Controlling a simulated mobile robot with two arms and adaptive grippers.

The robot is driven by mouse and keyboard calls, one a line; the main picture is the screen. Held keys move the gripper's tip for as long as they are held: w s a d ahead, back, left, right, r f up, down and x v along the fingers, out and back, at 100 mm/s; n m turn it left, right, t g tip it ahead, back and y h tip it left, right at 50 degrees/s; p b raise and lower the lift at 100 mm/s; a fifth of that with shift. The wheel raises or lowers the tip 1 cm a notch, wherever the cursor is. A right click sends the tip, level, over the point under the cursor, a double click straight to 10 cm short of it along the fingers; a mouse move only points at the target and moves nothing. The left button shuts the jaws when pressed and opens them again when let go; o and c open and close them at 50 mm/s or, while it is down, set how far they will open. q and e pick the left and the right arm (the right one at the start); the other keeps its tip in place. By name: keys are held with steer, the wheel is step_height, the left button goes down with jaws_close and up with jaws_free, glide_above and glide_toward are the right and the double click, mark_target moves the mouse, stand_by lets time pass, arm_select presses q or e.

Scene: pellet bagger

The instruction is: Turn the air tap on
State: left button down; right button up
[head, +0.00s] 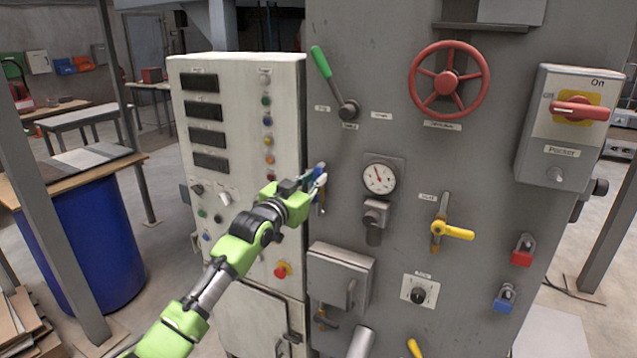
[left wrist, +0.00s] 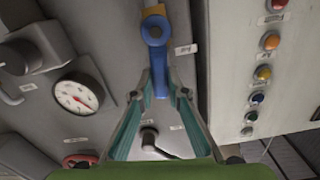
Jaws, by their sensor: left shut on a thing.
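The air tap has a blue lever handle (left wrist: 155,35) on a brass-coloured body on the grey panel. In the left wrist view the lever lies roughly in line with that body and its end is between my fingertips. My left gripper (left wrist: 158,84) is shut on the lever; it also shows in the head view (head: 319,177), at the left edge of the grey panel. A small label beside the tap is too blurred to read. My right gripper is not in view.
To the right of the tap are a pressure gauge (head: 379,177) and a yellow-handled valve (head: 452,231). A green-handled lever (head: 321,62) and a red handwheel (head: 448,82) are above. A white control cabinet (head: 235,120) stands close on the left. A grey box (head: 340,280) juts out below.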

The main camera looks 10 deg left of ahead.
arm_select(q)
steer(key=shift+w+a+f+n, duration=0.15)
steer(key=shift+a+n, duration=0.3)
steer(key=shift+n, duration=0.35)
steer(key=c, duration=2)
jaws_free()
steer(key=shift+o, duration=0.2)
steer(key=v, duration=1.2)
